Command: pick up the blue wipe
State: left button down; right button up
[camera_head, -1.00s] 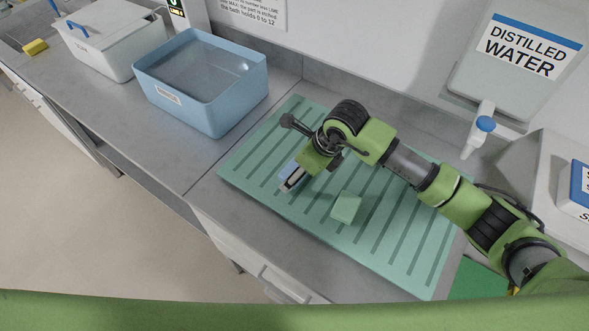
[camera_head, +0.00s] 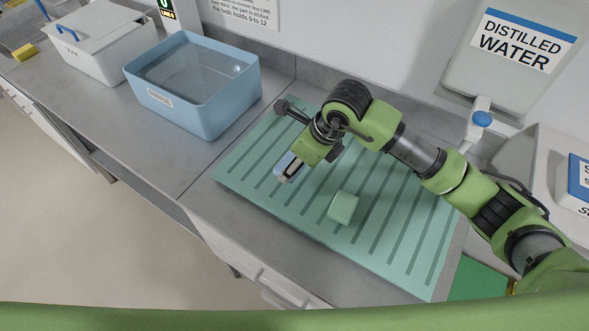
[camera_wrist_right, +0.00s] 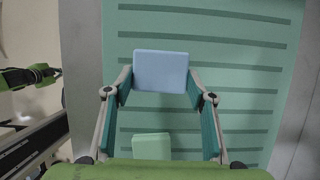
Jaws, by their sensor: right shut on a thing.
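The blue wipe (camera_head: 283,161) is a small light-blue block over the left part of the ribbed green mat (camera_head: 400,262). My right gripper (camera_head: 289,171) is shut on it, and the arm hides part of it in the head view. In the right wrist view the blue wipe (camera_wrist_right: 160,72) sits between the two fingertips of my right gripper (camera_wrist_right: 160,84), one on each side. It seems to be slightly above the mat; the gap is hard to judge.
A pale green block (camera_head: 343,207) lies on the mat to the right of the gripper. An open blue basin (camera_head: 205,112) and a lidded white box (camera_head: 105,58) stand at the left. A distilled water tank (camera_head: 510,70) with a tap hangs behind.

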jog(key=s+d+r+b, duration=0.4)
jog(key=s+r, duration=0.4)
jog(key=s, duration=0.4)
jog(key=shift+s+r+b, duration=0.25)
jog(key=shift+r+b, duration=0.15)
jog(key=shift+c, duration=0.4)
